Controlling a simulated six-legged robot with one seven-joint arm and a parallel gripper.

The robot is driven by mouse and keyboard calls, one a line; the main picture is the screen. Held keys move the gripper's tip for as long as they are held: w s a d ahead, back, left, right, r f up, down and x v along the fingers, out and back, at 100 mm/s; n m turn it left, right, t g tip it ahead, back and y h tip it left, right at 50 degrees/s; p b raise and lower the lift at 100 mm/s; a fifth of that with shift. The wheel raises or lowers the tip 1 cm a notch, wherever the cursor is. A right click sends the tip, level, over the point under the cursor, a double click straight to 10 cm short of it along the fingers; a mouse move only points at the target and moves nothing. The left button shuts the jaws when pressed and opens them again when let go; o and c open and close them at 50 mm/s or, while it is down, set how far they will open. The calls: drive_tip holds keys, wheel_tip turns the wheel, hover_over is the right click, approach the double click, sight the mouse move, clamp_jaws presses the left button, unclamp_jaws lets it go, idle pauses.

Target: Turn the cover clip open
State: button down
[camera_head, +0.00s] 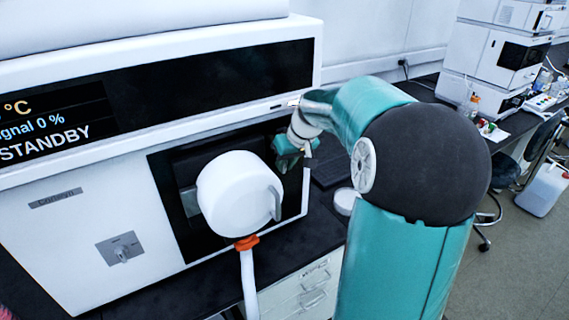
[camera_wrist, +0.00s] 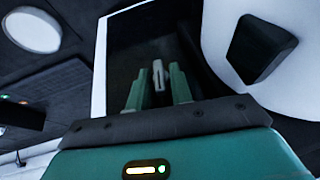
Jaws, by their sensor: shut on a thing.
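The cover clip (camera_wrist: 158,74) is a small light grey piece on the dark recessed front. In the wrist view it stands between the two green fingers of my gripper (camera_wrist: 159,82), which are closed on it. In the head view my gripper (camera_head: 292,150) is at the right side of the dark front panel (camera_head: 180,162) of the white instrument (camera_head: 80,225). The clip itself is hidden there behind my gripper. I cannot tell how far the clip is turned.
The instrument's display (camera_head: 50,120) reads STANDBY. A small knob plate (camera_head: 122,250) is at its lower left. A dark keyboard (camera_head: 330,170) and a white round object (camera_head: 345,201) lie on the black bench to the right. White drawers (camera_head: 305,290) are below.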

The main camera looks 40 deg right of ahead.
drive_tip(key=y, duration=0.3)
drive_tip(key=shift+d+f+m, duration=0.1)
drive_tip(key=shift+d+m, duration=0.25)
drive_tip(key=shift+m, duration=0.05)
drive_tip(key=y, duration=0.3)
drive_tip(key=m+t+y, duration=0.1)
drive_tip(key=shift+d+f+y, duration=0.25)
drive_tip(key=shift+y, duration=0.05)
drive_tip(key=y, duration=0.2)
drive_tip(key=m+y, duration=0.1)
drive_tip(key=shift+d+f+t, duration=0.15)
drive_tip(key=shift+f+t, duration=0.1)
drive_tip(key=shift+t, duration=0.15)
drive_tip(key=shift+s+f+m+t+y, duration=0.1)
drive_tip(key=shift+m+t+y, duration=0.15)
drive_tip(key=shift+y, duration=0.45)
drive_tip(key=shift+w+f+m+t+y, duration=0.1)
drive_tip(key=shift+m+t+y, duration=0.1)
drive_tip(key=shift+y, duration=0.5)
drive_tip(key=shift+s+f+m+t+y, duration=0.1)
drive_tip(key=shift+m+t+y, duration=0.15)
drive_tip(key=shift+y, duration=0.45)
drive_tip(key=c, duration=1.5)
unclamp_jaws()
drive_tip(key=shift+d, duration=0.15)
